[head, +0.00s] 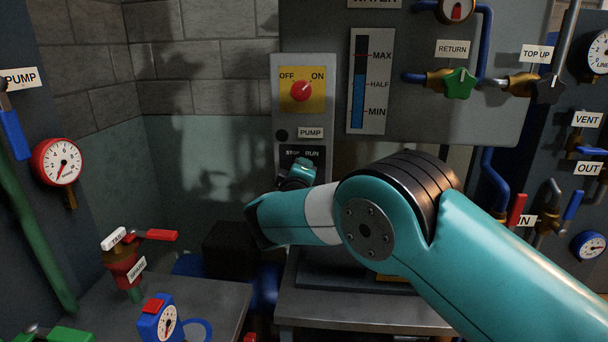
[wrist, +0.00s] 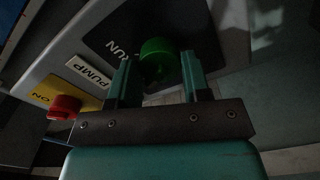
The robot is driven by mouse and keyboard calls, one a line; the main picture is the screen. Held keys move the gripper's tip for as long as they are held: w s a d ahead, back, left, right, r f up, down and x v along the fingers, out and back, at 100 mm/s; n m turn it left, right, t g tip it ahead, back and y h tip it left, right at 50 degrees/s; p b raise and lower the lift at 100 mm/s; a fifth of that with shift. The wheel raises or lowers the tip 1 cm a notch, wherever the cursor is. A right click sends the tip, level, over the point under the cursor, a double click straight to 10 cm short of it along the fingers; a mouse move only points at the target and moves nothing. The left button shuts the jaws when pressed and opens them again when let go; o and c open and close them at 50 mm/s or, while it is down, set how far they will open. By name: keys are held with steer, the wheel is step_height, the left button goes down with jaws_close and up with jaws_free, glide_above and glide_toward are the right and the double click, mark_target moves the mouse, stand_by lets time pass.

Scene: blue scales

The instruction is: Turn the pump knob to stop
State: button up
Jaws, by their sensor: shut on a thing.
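The pump knob (wrist: 158,50) is a green round knob on a dark plate marked RUN in the wrist view. My gripper (wrist: 158,72) has one finger on each side of it and is shut on it. In the head view, my gripper (head: 301,172) is at the plate marked STOP and RUN (head: 303,153), under the PUMP label (head: 311,132). There it hides the knob, and I cannot tell which way the knob points.
A red OFF/ON switch (head: 302,91) on a yellow plate sits just above. The level gauge (head: 358,90) and green RETURN valve (head: 459,84) are to the right. A bench (head: 215,300) with a red-handled valve (head: 125,268) stands at lower left.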

steer(key=shift+r+n, duration=0.25)
steer(key=shift+n, duration=0.65)
steer(key=o, duration=0.9)
steer(key=shift+f, duration=0.2)
steer(key=s+b, duration=0.1)
steer(key=s, duration=0.4)
steer(key=s+b, duration=0.1)
steer(key=s, duration=0.5)
steer(key=s+b, duration=0.2)
steer(key=s, duration=0.4)
steer(key=shift+s+a, duration=0.15)
steer(key=shift+a, duration=0.15)
